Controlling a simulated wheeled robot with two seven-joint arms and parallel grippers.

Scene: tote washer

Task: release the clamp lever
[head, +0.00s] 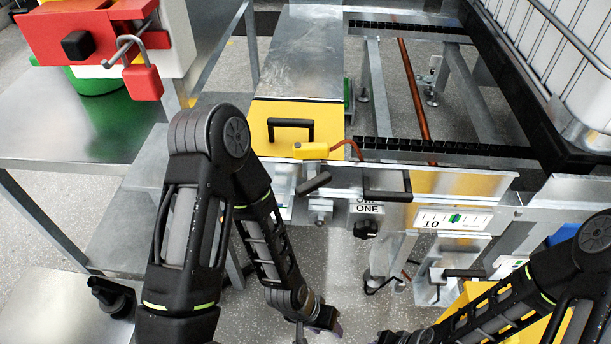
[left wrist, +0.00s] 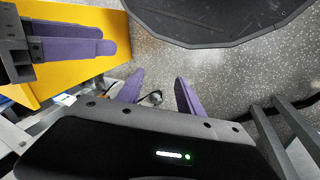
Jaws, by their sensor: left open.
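A short black-gripped lever (head: 314,183), which looks like the clamp lever, sits tilted on a metal block at the front rail of the machine. My left gripper (left wrist: 158,90) is open and empty, its two purple fingers apart over the speckled floor. In the head view my left gripper (head: 322,326) is at the bottom edge, well below the lever and not touching it. The lever is not recognisable in the left wrist view. The purple fingers of my right gripper (left wrist: 75,39) show close together over a yellow surface; whether they are shut is unclear.
A yellow pendant (head: 312,150) with an orange cable lies above the lever. A black knob (head: 365,229) and a black rail handle (head: 387,193) are to its right. A toggle clamp (head: 458,273) sits lower right. A steel table (head: 80,130) stands left.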

